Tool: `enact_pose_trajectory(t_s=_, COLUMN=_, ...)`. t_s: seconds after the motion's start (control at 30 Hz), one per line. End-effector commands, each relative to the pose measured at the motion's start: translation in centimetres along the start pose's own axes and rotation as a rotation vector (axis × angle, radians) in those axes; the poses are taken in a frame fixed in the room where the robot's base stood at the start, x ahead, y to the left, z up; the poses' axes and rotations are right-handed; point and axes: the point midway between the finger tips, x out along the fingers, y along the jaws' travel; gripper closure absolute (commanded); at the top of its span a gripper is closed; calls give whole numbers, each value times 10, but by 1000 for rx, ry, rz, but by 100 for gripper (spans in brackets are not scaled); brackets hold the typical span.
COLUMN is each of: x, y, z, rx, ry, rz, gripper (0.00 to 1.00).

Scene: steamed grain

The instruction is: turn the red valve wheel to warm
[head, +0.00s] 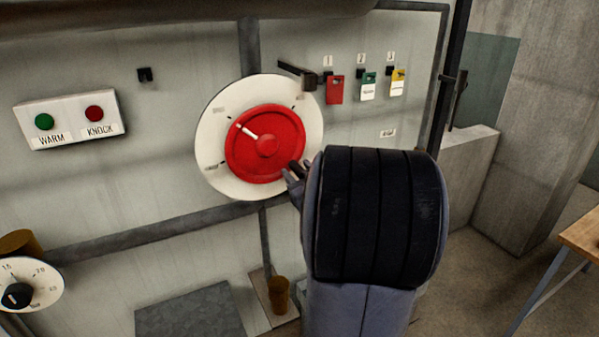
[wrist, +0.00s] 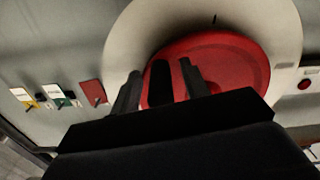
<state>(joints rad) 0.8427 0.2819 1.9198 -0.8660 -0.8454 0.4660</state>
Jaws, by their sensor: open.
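The red valve wheel (head: 282,130) sits on a round white dial plate (head: 212,140) on the wall in the head view. Its white pointer is tilted to the upper left. The plate's small labels are too blurred to read. My gripper (head: 293,172) is at the wheel's lower right edge, partly hidden by my arm. In the wrist view, my gripper (wrist: 160,84) is open, with its fingers in front of the red wheel (wrist: 235,62). I cannot tell whether they touch it.
A box with a green WARM lamp (head: 44,121) and a red KNOCK lamp (head: 94,113) hangs at left. A dark lever (head: 298,75) juts out above the wheel's right. Red (head: 335,90), green and yellow tags hang right of it. A timer dial (head: 40,284) is at lower left.

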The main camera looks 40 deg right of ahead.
Motion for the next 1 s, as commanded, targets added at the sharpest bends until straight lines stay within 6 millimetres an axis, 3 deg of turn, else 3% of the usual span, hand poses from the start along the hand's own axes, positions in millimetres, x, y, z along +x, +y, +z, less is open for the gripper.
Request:
enact_pose_trajectory(t_s=0.57, x=0, y=0, z=0, rx=0, ry=0, rz=0, gripper=100)
enact_pose_trajectory(t_s=1.0, x=-1, y=1, z=0, rx=-14, ry=0, rz=0, gripper=100)
